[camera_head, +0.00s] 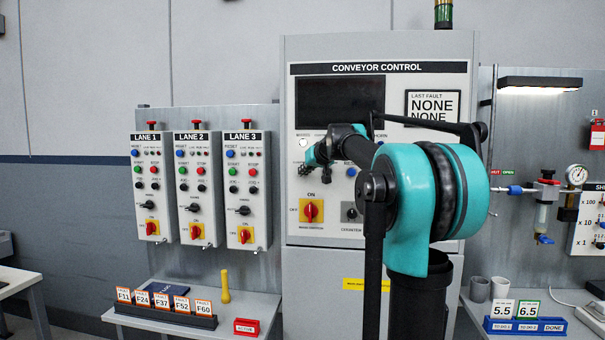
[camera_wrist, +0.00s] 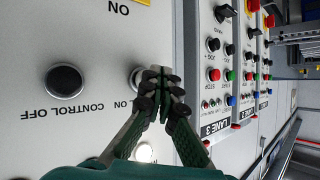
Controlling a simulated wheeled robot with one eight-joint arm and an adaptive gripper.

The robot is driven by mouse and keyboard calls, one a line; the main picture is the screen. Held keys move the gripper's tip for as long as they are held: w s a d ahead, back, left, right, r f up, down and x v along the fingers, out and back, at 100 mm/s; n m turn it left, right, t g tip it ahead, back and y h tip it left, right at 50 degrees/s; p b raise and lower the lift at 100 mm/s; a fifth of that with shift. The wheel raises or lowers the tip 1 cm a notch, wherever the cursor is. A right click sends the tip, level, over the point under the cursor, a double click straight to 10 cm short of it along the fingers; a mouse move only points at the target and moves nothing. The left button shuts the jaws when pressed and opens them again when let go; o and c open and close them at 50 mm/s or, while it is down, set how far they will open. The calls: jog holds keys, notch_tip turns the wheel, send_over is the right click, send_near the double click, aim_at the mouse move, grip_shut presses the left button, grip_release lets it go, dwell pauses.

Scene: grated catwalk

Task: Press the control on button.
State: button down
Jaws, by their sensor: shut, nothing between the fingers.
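The conveyor control cabinet (camera_head: 296,80) stands in the middle of the head view. In the head view my gripper (camera_head: 304,168) is at the cabinet's left side and covers the panel there.
A red and yellow rotary switch (camera_head: 311,211) sits below my gripper. A lit white lamp (camera_head: 303,143) is above it. Lane 1, 2 and 3 boxes (camera_head: 246,190) stand to the left. A shelf (camera_head: 150,323) with fault tags is lower left.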

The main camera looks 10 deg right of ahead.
jog(key=shift+w+d, duration=0.25)
jog(key=shift+w, duration=0.5)
dwell(0.7)
jog(key=shift+s, duration=0.15)
jog(key=shift+s+a, duration=0.2)
jog(key=shift+s, duration=0.35)
jog(key=shift+s+a, duration=0.2)
jog(key=shift+s, duration=0.3)
jog(key=s, duration=0.1)
jog(key=s+a, duration=0.1)
jog(key=s, duration=0.2)
jog(key=shift+s+a, duration=0.25)
jog(key=shift+s, duration=0.1)
dwell(0.4)
